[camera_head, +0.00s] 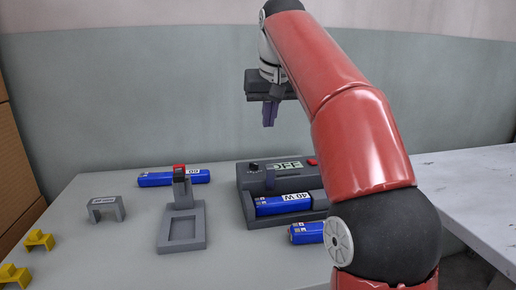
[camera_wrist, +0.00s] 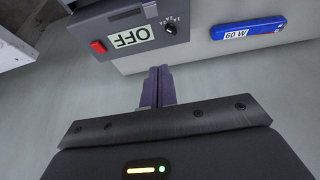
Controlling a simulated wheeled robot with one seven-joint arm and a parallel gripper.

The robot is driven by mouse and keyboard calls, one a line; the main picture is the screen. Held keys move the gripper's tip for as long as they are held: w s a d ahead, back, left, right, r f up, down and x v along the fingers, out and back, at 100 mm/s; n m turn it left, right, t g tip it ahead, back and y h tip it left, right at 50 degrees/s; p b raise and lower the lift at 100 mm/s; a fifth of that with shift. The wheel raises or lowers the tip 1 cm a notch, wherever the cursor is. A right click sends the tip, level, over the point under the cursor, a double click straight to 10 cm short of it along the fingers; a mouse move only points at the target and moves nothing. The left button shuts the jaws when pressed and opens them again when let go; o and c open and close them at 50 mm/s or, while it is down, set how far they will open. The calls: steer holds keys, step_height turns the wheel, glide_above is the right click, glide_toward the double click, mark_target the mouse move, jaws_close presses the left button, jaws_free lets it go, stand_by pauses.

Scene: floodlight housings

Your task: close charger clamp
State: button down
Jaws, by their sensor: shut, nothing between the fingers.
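The grey charger (camera_head: 246,183) stands on the table, with an "OFF" display (camera_head: 287,167), a dark knob and a red button. It also shows at the upper left in the wrist view (camera_wrist: 150,52). A blue 40 W battery (camera_head: 285,205) lies in its front bay. A small grey upright part (camera_head: 270,179) by the battery may be the clamp; its position is hard to tell. My gripper (camera_head: 269,124) is shut and empty, with purple fingers pointing down, well above and behind the charger. The fingers also show in the wrist view (camera_wrist: 158,75).
A blue 60 W battery (camera_head: 174,178) lies at the back of the table. A grey stand with a red top (camera_head: 181,190) is left of the charger. Another blue battery (camera_head: 306,233) lies in front. A grey bracket (camera_head: 105,208) and yellow pieces (camera_head: 39,240) sit left.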

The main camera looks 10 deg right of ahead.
mark_target(269, 178)
steer(key=b+x, duration=0.1)
steer(key=x, duration=0.9)
steer(key=shift+s+f, duration=0.15)
steer(key=s, duration=0.3)
steer(key=shift+b, duration=0.4)
steer(key=shift+s, duration=0.45)
steer(key=shift+b, duration=0.35)
steer(key=shift+s+t, duration=0.25)
steer(key=shift+t, duration=0.15)
